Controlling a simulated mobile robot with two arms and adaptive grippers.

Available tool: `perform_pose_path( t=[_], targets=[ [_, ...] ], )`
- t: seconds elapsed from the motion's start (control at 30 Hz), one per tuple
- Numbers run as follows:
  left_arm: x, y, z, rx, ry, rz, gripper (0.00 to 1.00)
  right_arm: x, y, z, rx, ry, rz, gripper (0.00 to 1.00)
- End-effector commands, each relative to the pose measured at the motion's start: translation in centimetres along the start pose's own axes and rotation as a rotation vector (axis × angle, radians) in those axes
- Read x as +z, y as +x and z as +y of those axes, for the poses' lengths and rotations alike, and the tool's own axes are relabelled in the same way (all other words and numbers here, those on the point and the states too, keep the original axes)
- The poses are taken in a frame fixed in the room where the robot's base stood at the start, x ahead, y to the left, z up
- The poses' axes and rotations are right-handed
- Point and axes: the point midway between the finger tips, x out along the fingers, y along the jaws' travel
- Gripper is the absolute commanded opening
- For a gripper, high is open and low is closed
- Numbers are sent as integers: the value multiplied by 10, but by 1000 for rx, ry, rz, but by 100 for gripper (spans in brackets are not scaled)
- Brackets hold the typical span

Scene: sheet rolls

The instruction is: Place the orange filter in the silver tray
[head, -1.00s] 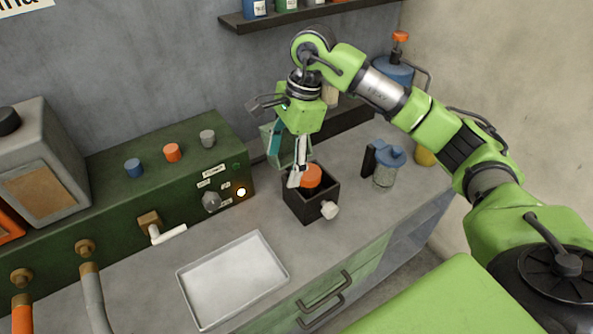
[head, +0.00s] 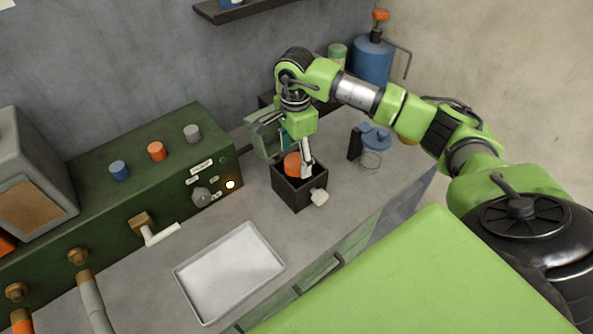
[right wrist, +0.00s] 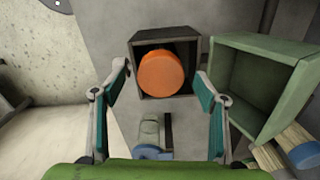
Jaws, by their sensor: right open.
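The orange filter (head: 296,164) is a round orange piece standing in a small black open box (head: 298,198) on the counter. It also shows in the right wrist view (right wrist: 161,73), inside the box and ahead of my fingers. My right gripper (head: 296,160) is above the box, close to the filter. In the right wrist view its two fingers (right wrist: 160,80) are spread apart on either side, with nothing held between them. The silver tray (head: 230,272) lies flat and empty on the counter, in front and left of the box. My left gripper is out of view.
A green control panel (head: 130,185) with coloured knobs stands along the wall. A jar with a blue lid (head: 373,148) stands right of the box. A green open box (right wrist: 262,82) is beside the right finger in the wrist view. The counter between box and tray is clear.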

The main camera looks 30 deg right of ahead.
Motion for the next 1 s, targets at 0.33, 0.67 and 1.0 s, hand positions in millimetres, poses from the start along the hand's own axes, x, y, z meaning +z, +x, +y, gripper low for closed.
perform_pose_path(
  t=[0.33,0.67,1.0],
  targets=[
    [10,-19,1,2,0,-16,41,-3,33,-1,0,0,0,66],
    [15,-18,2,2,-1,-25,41,-3,33,-1,0,0,0,22],
    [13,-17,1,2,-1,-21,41,-3,30,-2,-3,0,-1,0]
  ],
)
